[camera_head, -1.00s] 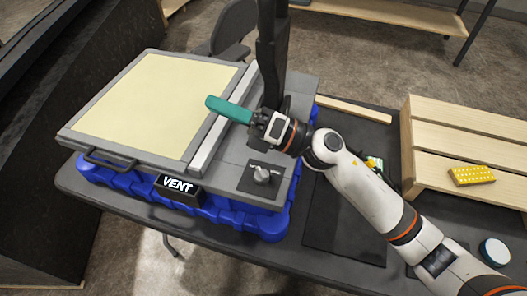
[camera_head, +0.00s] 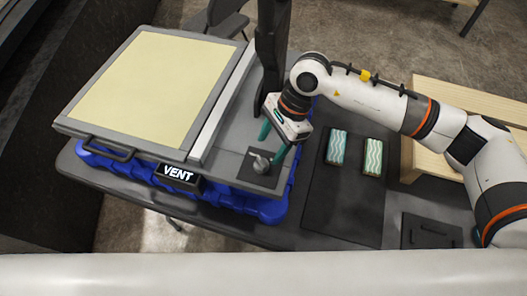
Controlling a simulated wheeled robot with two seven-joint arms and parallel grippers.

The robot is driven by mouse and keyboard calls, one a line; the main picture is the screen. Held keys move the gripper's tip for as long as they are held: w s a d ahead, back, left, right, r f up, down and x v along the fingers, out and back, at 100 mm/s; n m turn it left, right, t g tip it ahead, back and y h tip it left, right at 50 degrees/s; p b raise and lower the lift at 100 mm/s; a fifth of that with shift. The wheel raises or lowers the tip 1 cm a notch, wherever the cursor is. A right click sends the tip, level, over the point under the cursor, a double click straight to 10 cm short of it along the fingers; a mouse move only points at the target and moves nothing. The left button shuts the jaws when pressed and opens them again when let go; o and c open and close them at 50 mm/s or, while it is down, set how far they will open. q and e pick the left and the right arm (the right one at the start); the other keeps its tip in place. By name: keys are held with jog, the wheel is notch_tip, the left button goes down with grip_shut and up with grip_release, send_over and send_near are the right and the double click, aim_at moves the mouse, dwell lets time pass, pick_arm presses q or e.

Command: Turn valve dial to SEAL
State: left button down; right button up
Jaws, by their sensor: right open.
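The valve dial (camera_head: 261,164) is a small grey metal knob on a dark square plate (camera_head: 247,177) at the front right corner of the console (camera_head: 222,160). A black sign (camera_head: 177,175) on the console's front edge reads VENT in white. My right gripper (camera_head: 271,146) comes down over the dial, its teal fingers apart. One finger is just right of the dial and the other is behind it. I cannot tell whether either finger touches it. My left gripper is not in view.
A cream panel (camera_head: 140,90) covers the console's left part. A black post (camera_head: 270,50) rises behind the gripper. Two wavy-patterned blocks (camera_head: 337,147) (camera_head: 373,157) lie on a dark mat (camera_head: 335,210). A wooden crate (camera_head: 425,155) stands at the right, partly behind my arm.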

aim_at(262, 163)
jog(key=p+x, duration=0.1)
jog(key=x, duration=0.4)
jog(key=shift+a+p, duration=0.1)
jog(key=shift+p, duration=0.25)
jog(key=shift+f, duration=0.35)
jog(key=c, duration=1)
jog(key=shift+o, duration=0.2)
jog(key=shift+f+m+t+b, duration=0.2)
jog(key=shift+m+t+b, duration=0.2)
jog(key=shift+m+b, duration=0.9)
jog(key=m+t+b, duration=0.1)
jog(key=m+b, duration=0.3)
jog(key=m+t+b, duration=0.2)
jog(key=m+b, duration=0.2)
jog(key=b, duration=0.1)
jog(key=m+t+h+b, duration=0.1)
jog(key=m+b, duration=0.3)
jog(key=b, duration=0.1)
jog(key=shift+s+a+t, duration=0.2)
jog(key=shift+s+t, duration=0.1)
jog(key=shift+s, duration=0.05)
jog(key=shift+r+m+t+h+b, duration=0.15)
jog(key=shift+m+h+b, duration=0.1)
jog(key=shift+m+b, duration=0.55)
jog(key=shift+r+m+t+h+b, duration=0.15)
jog(key=shift+m+h+b, duration=0.1)
jog(key=shift+m+b, duration=0.55)
jog(key=o, duration=1)
jog(key=shift+s, duration=0.1)
jog(key=shift+c, duration=0.2)
